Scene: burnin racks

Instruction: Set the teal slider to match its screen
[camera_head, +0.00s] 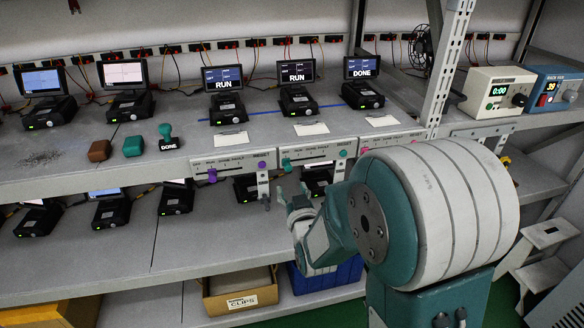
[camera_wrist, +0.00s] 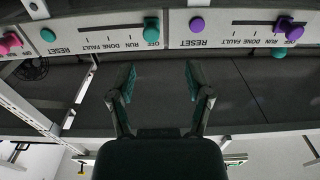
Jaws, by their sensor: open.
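The teal slider (camera_head: 287,165) sits at the left end of its panel (camera_head: 318,154) in the head view, at the OFF mark. Its teal reset button (camera_head: 343,153) is at the panel's right end. In the upside-down wrist view, the teal slider (camera_wrist: 152,31) is by the word OFF. The screen (camera_head: 297,71) above the teal panel reads RUN. My gripper (camera_head: 286,197) is open and empty, below and in front of the teal slider. In the wrist view, the open fingers (camera_wrist: 160,72) point at the panel edge, with the slider beyond them, apart.
A white shelf post (camera_head: 447,65) stands at right. More devices fill the lower shelf.

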